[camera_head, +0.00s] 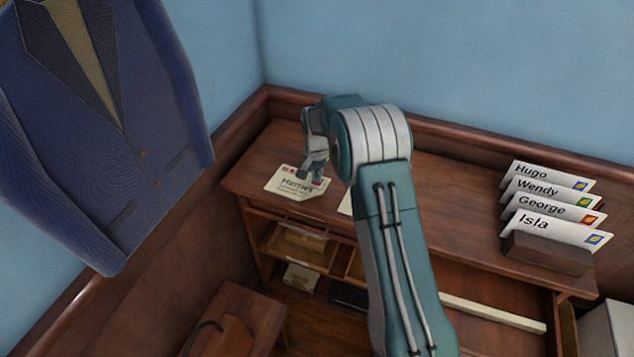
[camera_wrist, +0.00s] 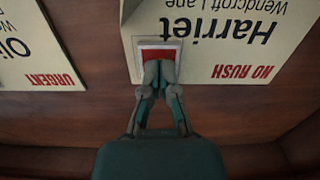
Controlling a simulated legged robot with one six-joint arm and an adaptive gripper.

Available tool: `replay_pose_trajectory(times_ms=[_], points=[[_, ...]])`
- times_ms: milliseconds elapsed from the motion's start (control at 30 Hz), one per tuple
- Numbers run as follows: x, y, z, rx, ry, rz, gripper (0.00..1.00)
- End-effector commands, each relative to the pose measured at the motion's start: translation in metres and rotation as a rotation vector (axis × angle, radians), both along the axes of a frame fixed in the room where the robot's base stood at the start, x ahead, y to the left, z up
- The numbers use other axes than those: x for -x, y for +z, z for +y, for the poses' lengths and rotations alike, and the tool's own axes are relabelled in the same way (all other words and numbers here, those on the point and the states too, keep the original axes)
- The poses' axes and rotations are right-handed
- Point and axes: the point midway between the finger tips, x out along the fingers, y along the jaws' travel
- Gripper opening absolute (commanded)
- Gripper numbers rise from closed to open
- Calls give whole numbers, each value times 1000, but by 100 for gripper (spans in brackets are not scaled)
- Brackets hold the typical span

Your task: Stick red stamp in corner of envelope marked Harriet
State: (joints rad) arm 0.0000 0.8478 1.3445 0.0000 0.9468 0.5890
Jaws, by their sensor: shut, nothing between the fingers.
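The envelope marked Harriet (camera_head: 290,187) lies flat on the left end of the desk. In the wrist view the Harriet envelope (camera_wrist: 215,65) appears upside down, with "NO RUSH" in red at its other near corner. The red stamp (camera_wrist: 160,53), with a pale border, lies at the envelope's lower-left corner in that picture. My gripper (camera_wrist: 159,70) is shut and empty, its fingertips at the stamp's edge and covering part of it. I cannot tell whether they touch it. In the head view my gripper (camera_head: 312,176) is over the envelope's right side.
A second envelope (camera_wrist: 35,45), marked "Oli..." and URGENT, lies beside Harriet's, mostly behind my arm in the head view. Several stamped envelopes (camera_head: 548,208) stand in a dark wooden holder (camera_head: 548,254) on the right. A blue jacket (camera_head: 110,130) hangs on the left.

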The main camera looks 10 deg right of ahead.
Motion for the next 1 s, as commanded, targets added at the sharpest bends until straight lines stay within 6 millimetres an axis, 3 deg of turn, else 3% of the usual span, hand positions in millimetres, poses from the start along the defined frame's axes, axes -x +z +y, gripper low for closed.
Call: replay_pose_trajectory(times_ms=[467,1000], points=[[1,-4,0,0,0,7,0],[1,35,0,0,0,1,0]])
